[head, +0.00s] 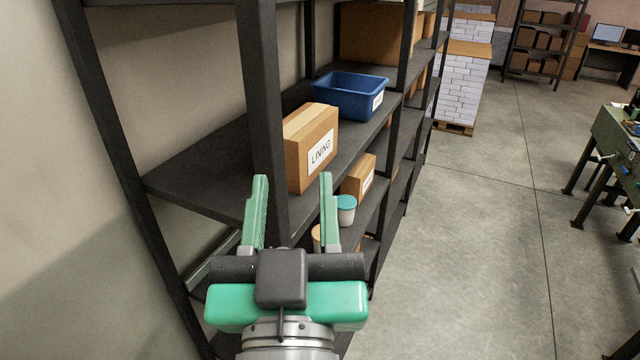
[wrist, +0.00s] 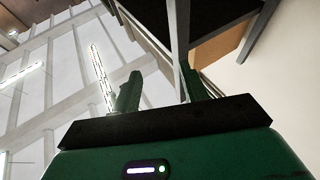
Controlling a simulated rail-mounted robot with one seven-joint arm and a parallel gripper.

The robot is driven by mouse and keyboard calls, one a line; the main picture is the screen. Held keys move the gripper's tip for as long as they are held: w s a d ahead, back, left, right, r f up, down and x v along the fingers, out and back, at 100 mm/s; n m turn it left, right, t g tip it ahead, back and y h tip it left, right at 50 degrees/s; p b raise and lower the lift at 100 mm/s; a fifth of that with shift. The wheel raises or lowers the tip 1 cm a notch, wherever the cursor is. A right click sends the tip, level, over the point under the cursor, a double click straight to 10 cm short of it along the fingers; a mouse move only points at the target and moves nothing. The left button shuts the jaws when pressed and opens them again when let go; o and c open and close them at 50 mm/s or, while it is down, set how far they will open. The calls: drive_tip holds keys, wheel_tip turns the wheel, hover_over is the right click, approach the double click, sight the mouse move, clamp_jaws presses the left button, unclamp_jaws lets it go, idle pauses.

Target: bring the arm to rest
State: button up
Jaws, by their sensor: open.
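My gripper (head: 292,205) is green and grey. In the head view it is in front of the dark shelf rack, its two fingers spread wide with no object between them. A dark upright post of the rack (head: 262,100) shows behind and between the fingers. In the wrist view the gripper (wrist: 165,92) points up toward the ceiling and the underside of a shelf, its fingers apart and empty. Whether the fingers touch the rack cannot be told.
A cardboard box labelled LINING (head: 318,150) and a blue bin (head: 350,95) stand on the shelf. A smaller box (head: 360,177) and a teal-lidded tub (head: 346,210) are lower. A green workbench (head: 615,135) stands far right. The concrete floor (head: 480,230) between is clear.

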drive_tip(key=s+d+r+m+t+h, duration=0.1)
drive_tip(key=s+d+r+t+h, duration=0.1)
drive_tip(key=s+d+r, duration=0.3)
drive_tip(key=shift+s+r+m+t+h, duration=0.4)
drive_tip(key=shift+s+r+t, duration=0.1)
drive_tip(key=shift+s, duration=0.05)
